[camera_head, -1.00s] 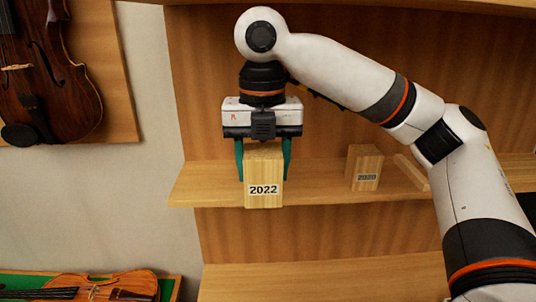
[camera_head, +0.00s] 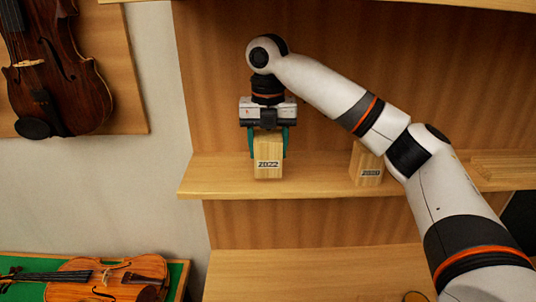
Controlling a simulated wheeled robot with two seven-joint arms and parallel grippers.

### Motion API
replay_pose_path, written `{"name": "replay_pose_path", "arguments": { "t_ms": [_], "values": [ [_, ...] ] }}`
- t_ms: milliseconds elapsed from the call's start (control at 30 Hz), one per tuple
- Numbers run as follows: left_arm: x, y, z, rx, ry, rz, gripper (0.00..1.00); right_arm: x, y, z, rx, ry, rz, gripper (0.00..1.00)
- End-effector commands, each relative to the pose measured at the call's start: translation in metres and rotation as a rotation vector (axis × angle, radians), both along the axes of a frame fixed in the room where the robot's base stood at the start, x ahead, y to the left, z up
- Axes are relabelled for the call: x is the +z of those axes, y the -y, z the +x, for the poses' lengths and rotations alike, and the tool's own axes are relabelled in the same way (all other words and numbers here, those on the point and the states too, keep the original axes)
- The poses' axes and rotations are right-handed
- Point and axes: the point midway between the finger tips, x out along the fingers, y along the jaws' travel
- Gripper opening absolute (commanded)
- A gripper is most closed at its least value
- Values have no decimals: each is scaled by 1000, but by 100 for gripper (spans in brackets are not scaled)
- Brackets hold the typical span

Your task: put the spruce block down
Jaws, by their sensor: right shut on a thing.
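The spruce block (camera_head: 268,151) is pale wood with a dark-on-white label that reads 2022. It stands upright between the fingers of my right gripper (camera_head: 268,143), which is shut on its sides from above. The block is over the left part of the wooden shelf (camera_head: 225,178), its lower end short of the front edge in the picture. I cannot tell whether its base touches the shelf. My left gripper is not in view.
A second labelled block (camera_head: 367,165) stands farther right on the shelf, partly behind my right arm. Flat wooden strips (camera_head: 505,165) lie at the shelf's right. A violin (camera_head: 110,279) lies on green at lower left; another (camera_head: 55,65) hangs above it.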

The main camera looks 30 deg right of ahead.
Motion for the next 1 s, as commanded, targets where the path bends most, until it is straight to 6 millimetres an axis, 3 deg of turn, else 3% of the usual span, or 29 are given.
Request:
{"name": "replay_pose_path", "arguments": {
  "t_ms": [100,200,567,600,700,1000],
  "values": [
    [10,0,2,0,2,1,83,-18,0,-1,0,-4,-1,28],
    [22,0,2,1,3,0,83,-21,2,3,-2,-2,-1,28],
    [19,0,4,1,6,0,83,-30,2,3,-1,-1,0,28],
    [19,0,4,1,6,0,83,-31,2,3,-1,-1,0,58],
    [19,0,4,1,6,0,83,-30,2,3,-1,-1,0,74],
    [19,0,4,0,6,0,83,-29,2,3,-1,0,-1,76]
  ]
}}
